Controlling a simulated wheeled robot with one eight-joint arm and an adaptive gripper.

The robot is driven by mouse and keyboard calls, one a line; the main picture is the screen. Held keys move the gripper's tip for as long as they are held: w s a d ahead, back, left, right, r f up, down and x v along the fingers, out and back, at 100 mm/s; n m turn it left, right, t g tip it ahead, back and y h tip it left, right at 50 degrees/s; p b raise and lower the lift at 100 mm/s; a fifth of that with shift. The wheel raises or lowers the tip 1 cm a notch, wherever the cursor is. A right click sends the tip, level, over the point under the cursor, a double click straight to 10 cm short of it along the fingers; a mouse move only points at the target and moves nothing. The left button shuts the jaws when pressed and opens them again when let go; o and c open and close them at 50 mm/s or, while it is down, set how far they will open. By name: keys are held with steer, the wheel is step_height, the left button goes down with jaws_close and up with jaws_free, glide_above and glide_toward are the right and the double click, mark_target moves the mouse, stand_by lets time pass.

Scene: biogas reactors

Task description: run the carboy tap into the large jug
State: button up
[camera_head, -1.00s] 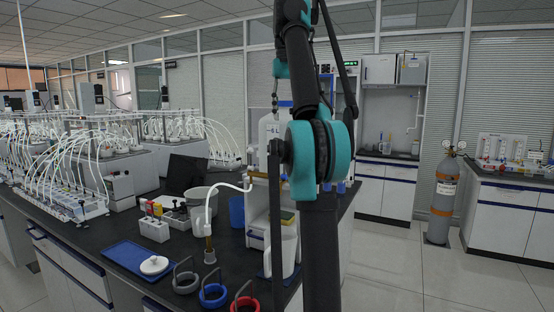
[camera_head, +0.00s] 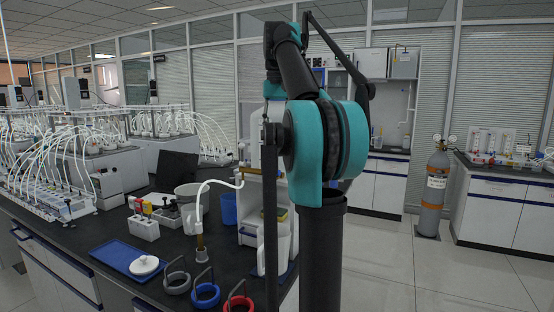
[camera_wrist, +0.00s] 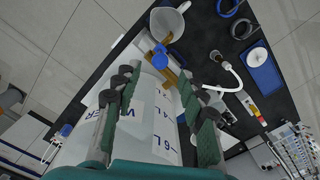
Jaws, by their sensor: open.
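The white carboy (camera_wrist: 160,125), with litre marks and a label, fills the middle of the wrist view. In the head view only a strip of the carboy (camera_head: 254,148) shows beside my arm. Its tap with a blue part (camera_wrist: 160,59) and brass fittings lies beyond my fingertips. The large white jug (camera_wrist: 167,24) stands beyond the tap in the wrist view; in the head view the jug (camera_head: 283,248) is partly hidden by my arm. My gripper (camera_wrist: 165,95) is open, its two fingers apart over the carboy; contact cannot be told. It is hidden in the head view.
A blue tray (camera_head: 118,255) with a white lid, several coloured rings (camera_head: 206,294), a grey bucket (camera_head: 187,195) and a blue cup (camera_head: 229,208) crowd the dark bench. Open floor lies right.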

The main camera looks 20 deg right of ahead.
step_height(320, 180, down, 9)
steer(key=shift+r, duration=0.15)
stand_by(0.4)
jaws_close()
stand_by(0.4)
